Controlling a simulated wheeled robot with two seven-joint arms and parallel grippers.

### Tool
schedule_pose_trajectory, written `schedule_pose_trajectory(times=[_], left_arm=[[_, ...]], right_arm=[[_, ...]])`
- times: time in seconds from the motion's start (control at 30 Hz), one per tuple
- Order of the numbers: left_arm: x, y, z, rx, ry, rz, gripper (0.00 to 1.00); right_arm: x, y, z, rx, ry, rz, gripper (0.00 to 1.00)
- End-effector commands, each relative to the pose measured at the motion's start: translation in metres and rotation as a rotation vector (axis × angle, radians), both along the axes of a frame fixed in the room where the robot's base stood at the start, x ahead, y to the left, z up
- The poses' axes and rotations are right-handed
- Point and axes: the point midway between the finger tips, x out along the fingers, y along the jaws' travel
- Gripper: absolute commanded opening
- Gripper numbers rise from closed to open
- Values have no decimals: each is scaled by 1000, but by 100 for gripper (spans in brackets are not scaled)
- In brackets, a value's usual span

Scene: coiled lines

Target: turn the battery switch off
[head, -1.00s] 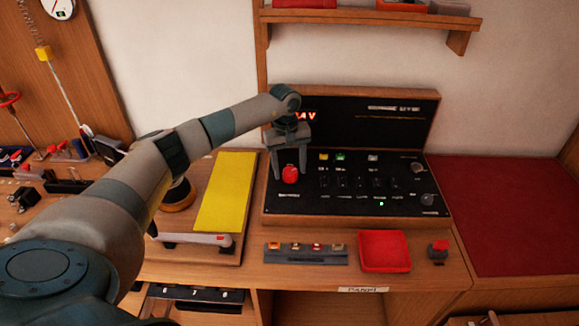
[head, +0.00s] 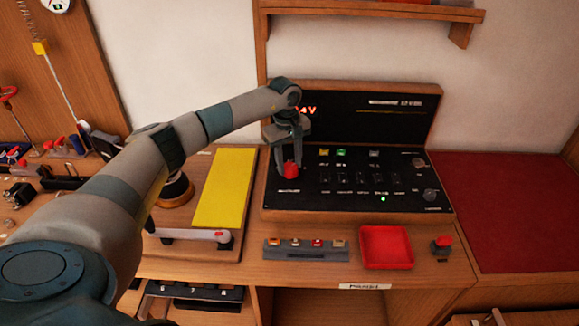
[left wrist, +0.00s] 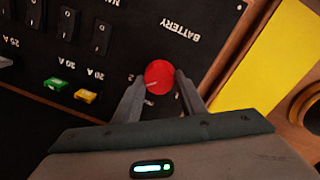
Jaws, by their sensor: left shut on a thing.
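The battery switch is a round red knob (head: 290,170) at the left of the black switch panel (head: 340,205). In the left wrist view the red knob (left wrist: 159,77) sits beside the upside-down word BATTERY, with a pale mark on its lower left. My left gripper (head: 289,165) is shut on the knob, coming down from above. Its two fingers also show in the left wrist view (left wrist: 160,88), one on each side of the knob, hiding part of the lettering around it. My right gripper is not in view.
Fuses and rocker switches fill the panel right of the knob. A yellow board (head: 224,190) lies to the left. A fuse strip (head: 305,256), a red tray (head: 386,247) and a small red-topped switch (head: 441,245) stand in front. A shelf (head: 370,14) hangs above.

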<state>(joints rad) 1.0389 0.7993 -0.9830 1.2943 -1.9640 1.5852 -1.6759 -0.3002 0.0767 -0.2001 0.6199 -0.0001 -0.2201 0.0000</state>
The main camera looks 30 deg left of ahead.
Motion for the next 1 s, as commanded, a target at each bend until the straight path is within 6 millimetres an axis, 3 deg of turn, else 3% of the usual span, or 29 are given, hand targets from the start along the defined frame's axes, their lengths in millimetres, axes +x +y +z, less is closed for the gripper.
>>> schedule_pose_trajectory(times=[0.5, 1.0], left_arm=[[0, 0, -2, -1, -5, 470, 15], [-1, -1, 0, 0, -4, 794, 15]], right_arm=[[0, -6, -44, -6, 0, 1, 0], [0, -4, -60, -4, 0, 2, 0]])
